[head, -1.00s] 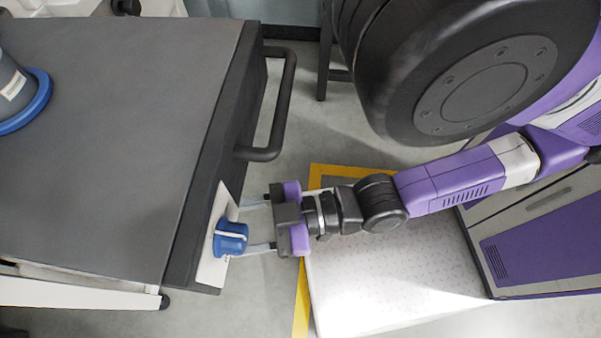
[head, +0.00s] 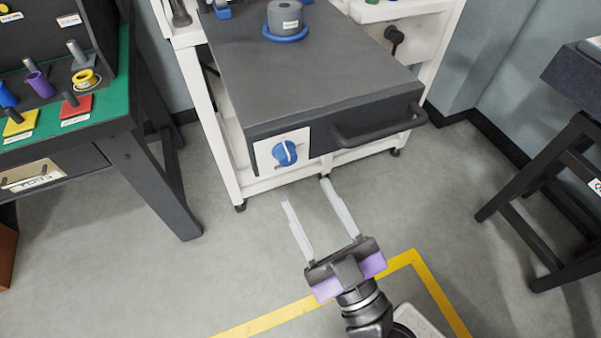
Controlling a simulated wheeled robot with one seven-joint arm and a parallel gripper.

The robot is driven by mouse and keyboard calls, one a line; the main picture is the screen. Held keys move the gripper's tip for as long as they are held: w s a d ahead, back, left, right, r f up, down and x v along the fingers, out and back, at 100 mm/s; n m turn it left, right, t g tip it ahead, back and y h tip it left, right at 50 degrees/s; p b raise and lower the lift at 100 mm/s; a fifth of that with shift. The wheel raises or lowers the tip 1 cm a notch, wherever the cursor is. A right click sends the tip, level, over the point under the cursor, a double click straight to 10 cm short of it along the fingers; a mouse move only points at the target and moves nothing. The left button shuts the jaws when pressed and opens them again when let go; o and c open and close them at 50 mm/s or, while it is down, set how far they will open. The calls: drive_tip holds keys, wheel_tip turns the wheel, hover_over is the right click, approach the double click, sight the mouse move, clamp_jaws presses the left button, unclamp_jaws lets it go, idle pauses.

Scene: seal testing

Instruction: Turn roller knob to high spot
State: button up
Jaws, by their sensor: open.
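The blue roller knob (head: 285,153) sits on a white plate (head: 264,151) on the front of a dark grey-topped machine (head: 330,75). Its white pointer line stands near upright, tilted slightly. Marks on the plate are too small to read. My gripper (head: 305,192) is open and empty, with its two long pale fingers apart. It is in front of and below the knob in the head view, clear of it, with floor showing between. Nothing hides the knob.
A dark bar handle (head: 380,131) sticks out right of the knob. A grey cylinder on a blue ring (head: 287,30) stands on the machine's top. A green-topped table (head: 100,105) with coloured parts is at left, a dark-legged table (head: 565,170) at right. Floor between is clear.

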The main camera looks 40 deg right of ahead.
sight(289, 162)
drive_tip(key=x, duration=0.6)
drive_tip(key=shift+w+d+r+p, duration=0.1)
drive_tip(key=shift+w+p, duration=0.1)
drive_tip(key=shift+p, duration=0.1)
clamp_jaws()
